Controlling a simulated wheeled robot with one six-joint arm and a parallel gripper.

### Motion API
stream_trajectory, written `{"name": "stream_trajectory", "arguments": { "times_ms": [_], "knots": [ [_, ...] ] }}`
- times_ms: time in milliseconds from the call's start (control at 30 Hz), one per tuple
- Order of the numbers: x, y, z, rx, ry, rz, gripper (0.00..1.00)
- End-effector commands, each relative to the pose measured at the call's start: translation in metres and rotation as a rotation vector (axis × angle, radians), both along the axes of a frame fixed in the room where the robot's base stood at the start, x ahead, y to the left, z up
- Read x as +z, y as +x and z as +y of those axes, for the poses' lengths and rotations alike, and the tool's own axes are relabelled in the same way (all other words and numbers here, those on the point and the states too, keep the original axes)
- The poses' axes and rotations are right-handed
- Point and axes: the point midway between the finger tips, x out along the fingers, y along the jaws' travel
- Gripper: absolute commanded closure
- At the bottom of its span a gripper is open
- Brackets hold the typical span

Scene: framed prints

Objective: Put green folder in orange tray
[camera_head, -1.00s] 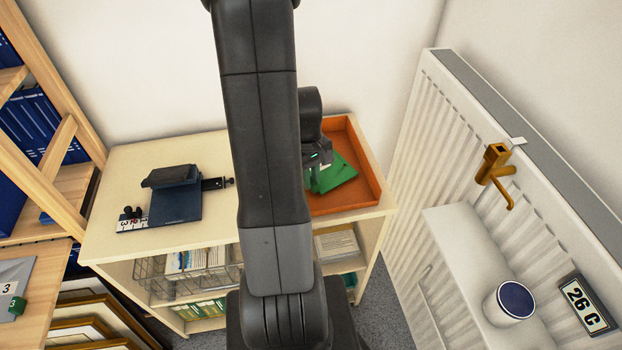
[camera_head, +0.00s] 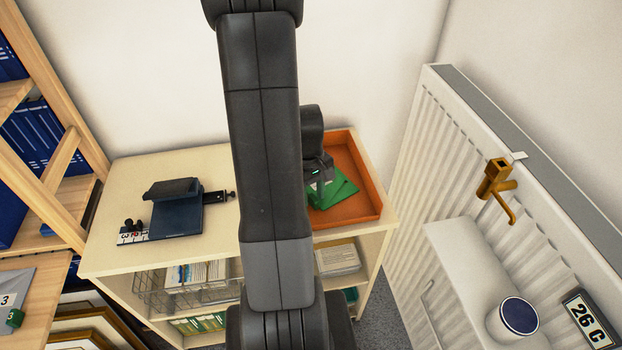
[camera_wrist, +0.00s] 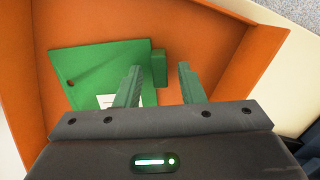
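The green folder (camera_head: 344,188) lies inside the orange tray (camera_head: 367,178) on top of the low shelf unit, partly hidden by my arm. In the wrist view the folder (camera_wrist: 85,72) lies on the tray floor (camera_wrist: 208,50), with a white label and a small green block at its right edge. My gripper (camera_wrist: 158,80) is above the folder's right edge. Its two fingers stand apart with a gap between them and hold nothing that I can see. In the head view my gripper (camera_head: 322,180) is over the tray's left part, mostly behind my arm.
A dark blue device (camera_head: 178,210) sits left on the shelf top (camera_head: 110,255). A wire basket (camera_head: 160,290) with papers is below. A white radiator (camera_head: 480,170) with a brass valve stands at right. A wooden bookcase (camera_head: 60,150) is at left.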

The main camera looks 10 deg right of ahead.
Motion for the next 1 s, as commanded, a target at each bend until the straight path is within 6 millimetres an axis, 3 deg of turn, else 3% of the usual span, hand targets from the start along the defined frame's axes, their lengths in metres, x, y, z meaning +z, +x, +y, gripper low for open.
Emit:
{"name": "stream_trajectory", "arguments": {
  "times_ms": [600,1000],
  "knots": [
    [0.108,0.012,0.005,0.001,0.0,-0.004,0.64],
    [0.119,0.013,0.006,0.0,0.0,-0.001,0.64]
  ]
}}
